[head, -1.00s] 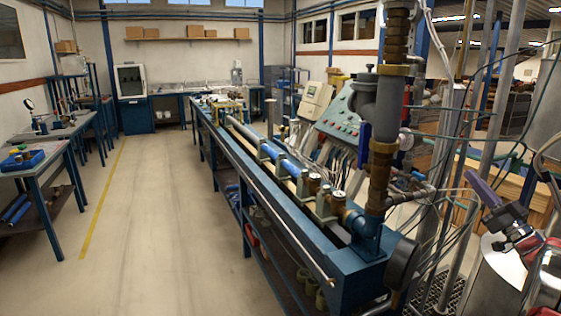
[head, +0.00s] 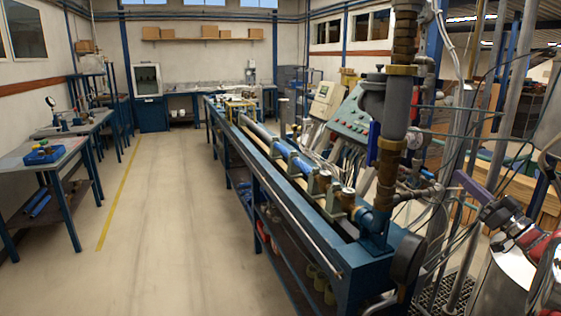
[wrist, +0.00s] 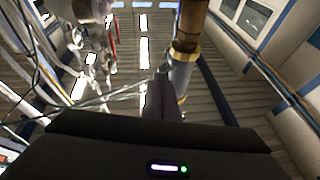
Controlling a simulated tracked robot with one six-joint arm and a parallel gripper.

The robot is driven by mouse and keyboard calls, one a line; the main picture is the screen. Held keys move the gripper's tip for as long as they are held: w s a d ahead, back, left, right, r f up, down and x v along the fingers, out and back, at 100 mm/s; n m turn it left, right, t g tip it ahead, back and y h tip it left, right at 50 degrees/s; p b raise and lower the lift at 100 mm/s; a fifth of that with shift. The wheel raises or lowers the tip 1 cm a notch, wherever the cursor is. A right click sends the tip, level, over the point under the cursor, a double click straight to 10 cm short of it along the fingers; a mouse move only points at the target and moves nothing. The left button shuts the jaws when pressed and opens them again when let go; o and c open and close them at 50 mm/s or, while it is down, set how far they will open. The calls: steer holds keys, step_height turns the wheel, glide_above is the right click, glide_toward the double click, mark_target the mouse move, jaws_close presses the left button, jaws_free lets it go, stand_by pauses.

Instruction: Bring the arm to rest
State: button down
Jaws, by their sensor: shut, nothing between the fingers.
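My arm shows at the right edge of the head view, with a red and dark joint (head: 530,237). My gripper (head: 463,180) is the purple-grey part at its end, pointing up and left, close to the pipes and cables of the test bench. In the wrist view my gripper (wrist: 163,92) shows as a narrow dark shape above the black wrist housing. It is shut and empty. The wrist view looks up at the ceiling lights and a brass and grey pipe (wrist: 183,60).
A long blue test bench (head: 300,215) with a tall vertical pipe (head: 392,100) stands just left of my gripper. Loose cables and metal posts (head: 490,120) crowd the right side. Work tables (head: 75,150) line the left wall. The aisle floor (head: 175,230) is clear.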

steer(key=a+g+y, duration=0.3)
steer(key=a+g, duration=0.4)
steer(key=a, duration=1.3)
steer(key=s+a+f+g+h, duration=0.1)
steer(key=s+a+f+g, duration=0.15)
steer(key=a, duration=0.45)
steer(key=s+a+f+g, duration=0.2)
steer(key=s+a+g, duration=0.15)
steer(key=a, duration=0.35)
steer(key=s+a+f+m+g+h, duration=0.25)
steer(key=s+a+f+h, duration=0.2)
steer(key=s+a, duration=0.65)
steer(key=s+d+f+h, duration=0.2)
steer(key=s+f+h, duration=0.1)
steer(key=s, duration=0.5)
steer(key=s+d+f+h, duration=0.2)
steer(key=s+f+h, duration=0.1)
steer(key=s, duration=0.5)
steer(key=shift+s+f+m, duration=0.4)
steer(key=shift+f+m, duration=0.05)
steer(key=shift+f, duration=0.05)
steer(key=shift+s+d, duration=0.1)
